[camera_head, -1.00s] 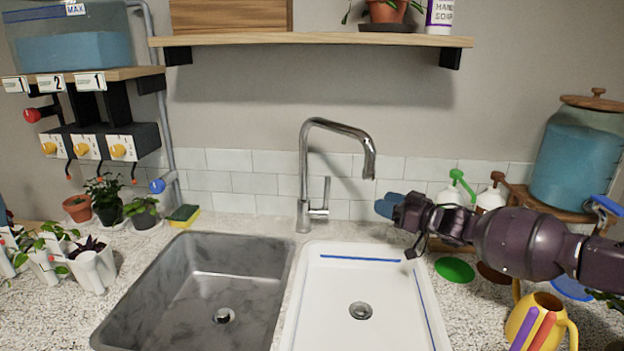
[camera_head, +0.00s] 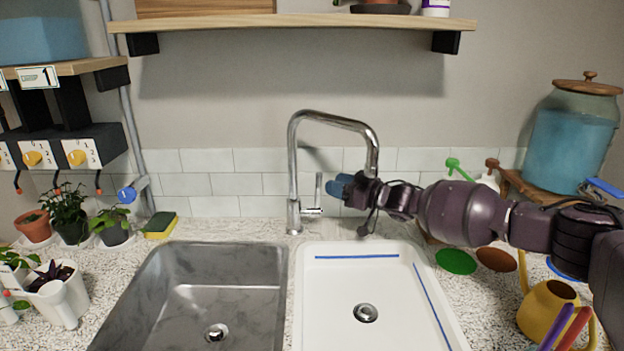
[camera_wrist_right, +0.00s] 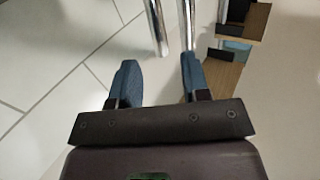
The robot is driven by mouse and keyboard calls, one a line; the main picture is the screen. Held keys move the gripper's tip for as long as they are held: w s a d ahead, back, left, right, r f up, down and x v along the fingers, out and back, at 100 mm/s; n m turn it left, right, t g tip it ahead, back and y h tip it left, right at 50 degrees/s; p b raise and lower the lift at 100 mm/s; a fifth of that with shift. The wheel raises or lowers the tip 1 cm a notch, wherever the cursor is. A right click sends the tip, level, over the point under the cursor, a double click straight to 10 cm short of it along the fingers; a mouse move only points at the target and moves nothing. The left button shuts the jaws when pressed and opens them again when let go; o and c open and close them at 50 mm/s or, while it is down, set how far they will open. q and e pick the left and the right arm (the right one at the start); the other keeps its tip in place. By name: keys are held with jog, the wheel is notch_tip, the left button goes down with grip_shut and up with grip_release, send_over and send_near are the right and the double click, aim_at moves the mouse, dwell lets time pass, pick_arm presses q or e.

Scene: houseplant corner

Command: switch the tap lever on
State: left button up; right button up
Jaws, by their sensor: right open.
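The chrome tap (camera_head: 294,180) stands behind the two sinks, its spout arching over to the right. Its lever (camera_head: 318,190) is a thin upright chrome bar just right of the tap column. My right gripper (camera_head: 338,187) reaches in from the right at lever height, its blue fingertips close to the lever's right side. In the right wrist view its blue fingers (camera_wrist_right: 160,76) are apart with nothing held between them. Two chrome bars (camera_wrist_right: 156,28) show just beyond the fingertips there; I cannot tell contact with the lever. My left gripper is not in view.
The spout hangs just above my right gripper. A grey sink (camera_head: 215,265) and a white sink (camera_head: 335,290) lie in front. A sponge (camera_head: 160,225) and potted plants are on the left. A yellow watering can (camera_head: 550,310) and a water jar (camera_head: 570,140) are on the right.

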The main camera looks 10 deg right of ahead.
jog(key=b, duration=0.1)
send_over(319, 206)
jog(key=shift+w+f, duration=0.2)
jog(key=shift+w, duration=0.15)
jog(key=shift+x, duration=0.9)
jog(key=shift+r, duration=0.2)
jog(key=shift+c, duration=0.4)
grip_shut()
